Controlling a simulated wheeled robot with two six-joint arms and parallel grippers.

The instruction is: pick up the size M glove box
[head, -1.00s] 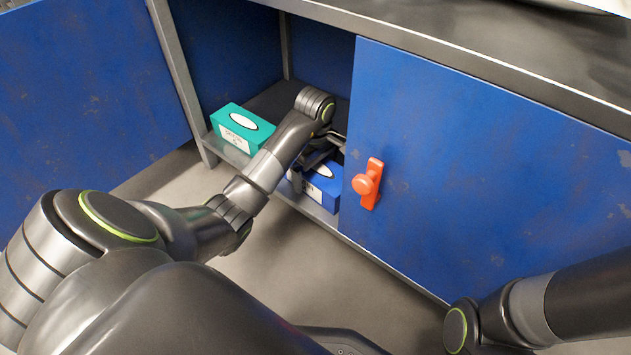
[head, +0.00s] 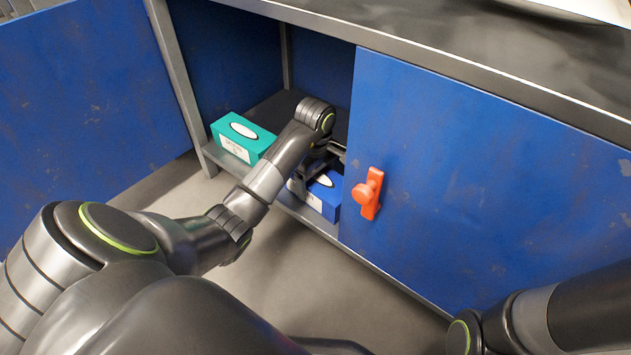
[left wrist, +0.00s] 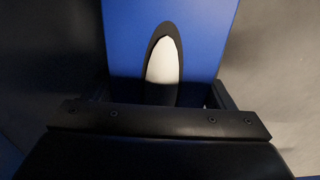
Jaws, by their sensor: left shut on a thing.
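A blue glove box (head: 327,201) with a white oval opening and a white label sits at the front of the cabinet's lower shelf, partly hidden by my left gripper. A teal glove box (head: 243,138) stands to its left on the same shelf. The size print on both labels is too small to read. My left gripper (head: 320,170) reaches down over the blue box and is shut on it. In the left wrist view the blue box (left wrist: 205,45) lies between the two fingers. My right arm shows at lower right, its gripper out of view.
A closed blue door (head: 480,180) with an orange handle (head: 369,193) stands just right of the blue box. An open blue door (head: 90,100) is at left. The cabinet's top edge (head: 420,75) runs above my left arm. The shelf between the boxes is partly covered by my arm.

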